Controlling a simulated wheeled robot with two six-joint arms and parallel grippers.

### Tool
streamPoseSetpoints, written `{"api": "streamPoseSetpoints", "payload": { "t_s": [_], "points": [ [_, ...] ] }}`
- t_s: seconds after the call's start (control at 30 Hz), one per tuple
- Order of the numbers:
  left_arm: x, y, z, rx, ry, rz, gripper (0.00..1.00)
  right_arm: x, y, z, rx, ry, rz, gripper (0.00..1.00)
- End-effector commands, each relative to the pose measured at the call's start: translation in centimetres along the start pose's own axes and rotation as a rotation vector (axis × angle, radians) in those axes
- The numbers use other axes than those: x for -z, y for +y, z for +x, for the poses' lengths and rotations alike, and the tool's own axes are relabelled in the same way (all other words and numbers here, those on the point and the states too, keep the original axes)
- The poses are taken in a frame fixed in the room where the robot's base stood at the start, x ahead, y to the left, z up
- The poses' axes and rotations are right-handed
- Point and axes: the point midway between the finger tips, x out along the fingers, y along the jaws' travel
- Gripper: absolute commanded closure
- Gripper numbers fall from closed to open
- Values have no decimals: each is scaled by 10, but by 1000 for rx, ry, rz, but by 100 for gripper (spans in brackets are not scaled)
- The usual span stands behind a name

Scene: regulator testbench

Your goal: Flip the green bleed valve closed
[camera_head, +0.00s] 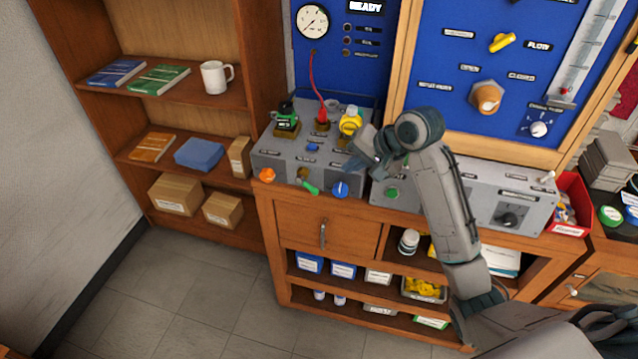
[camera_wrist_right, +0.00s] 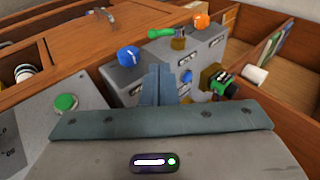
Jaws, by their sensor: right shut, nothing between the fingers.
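The green bleed valve (camera_head: 309,187) is on the front of the grey test box (camera_head: 268,160), between an orange knob (camera_head: 267,175) and a blue knob (camera_head: 340,189). Its green lever slants down and right from a brass body in the head view. In the right wrist view the green lever (camera_wrist_right: 160,33) points left from its brass body, toward the blue knob (camera_wrist_right: 128,57). My right gripper (camera_head: 354,164) is shut and empty above the box's right part, apart from the valve. Its fingers (camera_wrist_right: 160,84) are together in the wrist view. My left gripper is out of view.
Green, red and yellow fittings (camera_head: 350,122) stand on top of the box close to my right gripper. A red hose (camera_head: 313,75) rises from the red one to a gauge. A second grey panel (camera_head: 460,190) with a green button lies to the right. Floor before the bench is clear.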

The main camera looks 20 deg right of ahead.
Motion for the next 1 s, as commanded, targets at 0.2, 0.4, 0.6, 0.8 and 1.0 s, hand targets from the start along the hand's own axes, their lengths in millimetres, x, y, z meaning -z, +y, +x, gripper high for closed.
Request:
{"api": "streamPoseSetpoints", "payload": {
  "t_s": [0.2, 0.4, 0.6, 0.8, 1.0],
  "points": [
    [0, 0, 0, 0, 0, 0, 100, 0, 0, 1, 0, 0, -1, 100],
    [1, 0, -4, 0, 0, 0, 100, -1, 0, 16, 1, -3, 2, 100],
    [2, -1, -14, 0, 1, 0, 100, -2, -1, 55, 0, -5, 2, 100],
    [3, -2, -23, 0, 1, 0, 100, -1, -1, 97, 0, -4, 1, 100],
    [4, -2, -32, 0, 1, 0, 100, -1, -1, 127, -1, -2, 0, 100]
  ]
}}
